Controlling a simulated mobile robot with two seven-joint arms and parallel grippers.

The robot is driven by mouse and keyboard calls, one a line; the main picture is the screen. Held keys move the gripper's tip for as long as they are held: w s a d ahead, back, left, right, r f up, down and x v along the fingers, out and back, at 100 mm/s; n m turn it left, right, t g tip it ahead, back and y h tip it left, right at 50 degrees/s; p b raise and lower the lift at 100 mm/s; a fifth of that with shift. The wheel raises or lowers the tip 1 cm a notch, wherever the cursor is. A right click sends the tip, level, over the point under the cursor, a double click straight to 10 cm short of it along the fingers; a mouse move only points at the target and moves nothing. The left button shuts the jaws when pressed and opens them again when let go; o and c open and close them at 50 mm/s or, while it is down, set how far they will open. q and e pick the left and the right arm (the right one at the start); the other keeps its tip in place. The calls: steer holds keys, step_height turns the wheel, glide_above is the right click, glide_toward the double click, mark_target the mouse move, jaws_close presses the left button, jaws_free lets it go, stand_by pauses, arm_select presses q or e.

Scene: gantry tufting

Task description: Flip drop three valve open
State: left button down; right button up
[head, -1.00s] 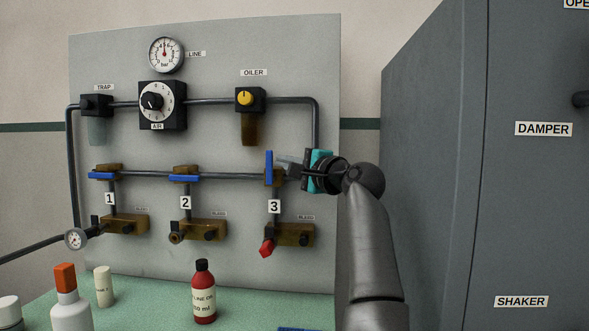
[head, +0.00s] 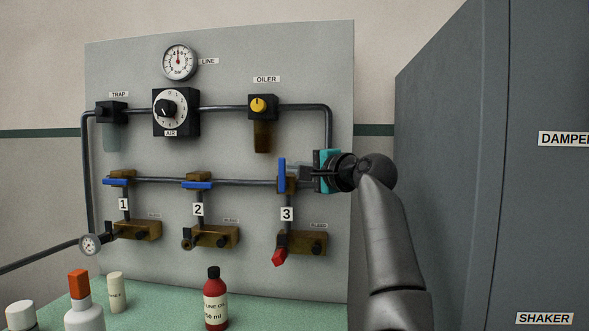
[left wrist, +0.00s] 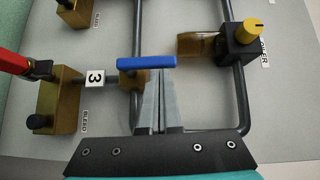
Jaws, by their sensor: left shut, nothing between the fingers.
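The drop three valve has a blue lever handle (head: 282,175) that stands upright, in line with the drop pipe above the label 3 (head: 287,214). In the left wrist view the same blue handle (left wrist: 147,62) lies across the picture, just beyond my fingertips. My left gripper (head: 299,173) is at the right side of the handle, its fingers pointing at it. In the left wrist view the gripper (left wrist: 160,80) is shut with nothing between the fingers. Its tips are at or very near the handle; I cannot tell whether they touch. My right gripper is not in view.
Blue handles one (head: 118,181) and two (head: 197,185) lie level. A red-handled fitting (head: 279,257) hangs below drop three. The oiler (head: 262,106) is above. A red bottle (head: 215,300) stands on the green bench. A grey cabinet (head: 450,180) is at right.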

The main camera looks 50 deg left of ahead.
arm_select(q)
steer(key=s+d, duration=0.1)
steer(key=d, duration=0.5)
steer(key=shift+s+d+f, duration=0.25)
steer(key=shift+d, duration=0.05)
stand_by(0.3)
